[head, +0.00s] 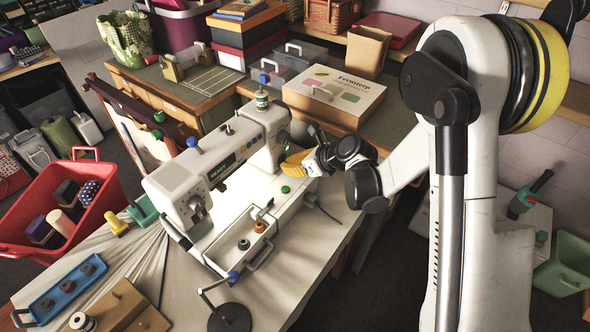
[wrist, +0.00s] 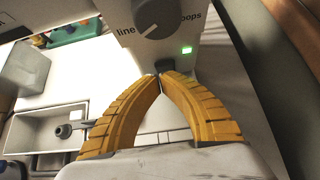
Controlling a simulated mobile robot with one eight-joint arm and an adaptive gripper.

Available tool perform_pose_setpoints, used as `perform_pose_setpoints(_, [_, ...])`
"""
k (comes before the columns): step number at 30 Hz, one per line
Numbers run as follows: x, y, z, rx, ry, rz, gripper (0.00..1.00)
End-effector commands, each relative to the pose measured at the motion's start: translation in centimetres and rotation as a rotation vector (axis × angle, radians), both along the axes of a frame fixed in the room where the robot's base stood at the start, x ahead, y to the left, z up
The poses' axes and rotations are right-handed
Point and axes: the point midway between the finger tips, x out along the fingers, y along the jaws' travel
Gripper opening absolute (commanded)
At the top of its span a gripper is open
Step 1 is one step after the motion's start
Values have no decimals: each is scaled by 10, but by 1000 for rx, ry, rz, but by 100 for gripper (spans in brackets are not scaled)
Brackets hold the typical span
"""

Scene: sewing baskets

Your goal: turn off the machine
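The white sewing machine (head: 212,168) stands on the pale work table, with a knob on its left end and a thread spool (head: 262,99) on top. My gripper (head: 284,166) is at the machine's right end. In the wrist view its yellow fingers (wrist: 160,76) come together at the tips, with no object seen between them. The tips are at a small dark switch-like part (wrist: 164,66) on the machine's end, partly hidden by them; I cannot tell if they touch it. A green light (wrist: 186,50) glows beside it. A grey dial (wrist: 158,17) sits above, between printed words.
A blue tray (head: 67,288), a wooden board (head: 125,308) and a lamp-like stand (head: 229,318) are on the table's front. A red basket (head: 104,205) stands left. A white-lidded box (head: 333,92) and clear case (head: 290,62) are behind the machine.

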Motion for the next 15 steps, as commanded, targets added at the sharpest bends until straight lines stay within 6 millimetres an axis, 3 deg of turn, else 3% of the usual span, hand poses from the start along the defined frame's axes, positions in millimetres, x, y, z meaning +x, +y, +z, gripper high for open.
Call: perform_pose_setpoints(15, [6,8,6,-83,65,0,0])
